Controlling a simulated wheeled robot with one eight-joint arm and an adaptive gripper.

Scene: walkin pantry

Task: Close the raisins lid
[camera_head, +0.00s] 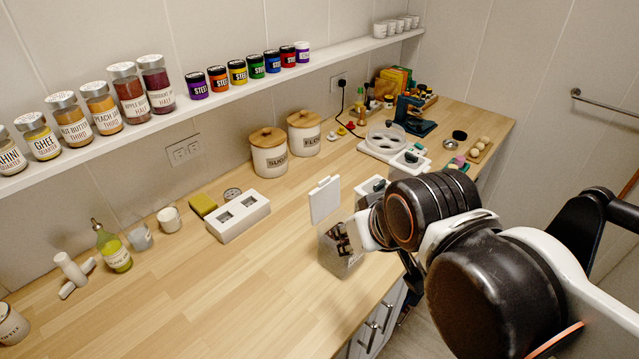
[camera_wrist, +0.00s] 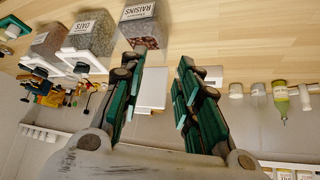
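The raisins container (camera_wrist: 143,27) is a clear box with a "RAISINS" label, at the top of the wrist view. In the head view the box (camera_head: 333,256) stands near the counter's front edge, partly hidden by my arm. Its white lid (camera_head: 324,199) stands open and upright at the back of the box. The lid (camera_wrist: 153,88) also shows in the wrist view, between my fingers in the picture and partly covered by the left finger. My gripper (camera_wrist: 166,57) is open, with teal fingers apart and nothing held. In the head view my arm hides the fingers.
An oats container (camera_wrist: 92,35) and another similar one (camera_wrist: 50,38) stand beside the raisins. A white two-slot block (camera_head: 238,216), sugar canister (camera_head: 269,158) and flour canister (camera_head: 304,137) stand farther back. The counter's front left (camera_head: 210,300) is clear.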

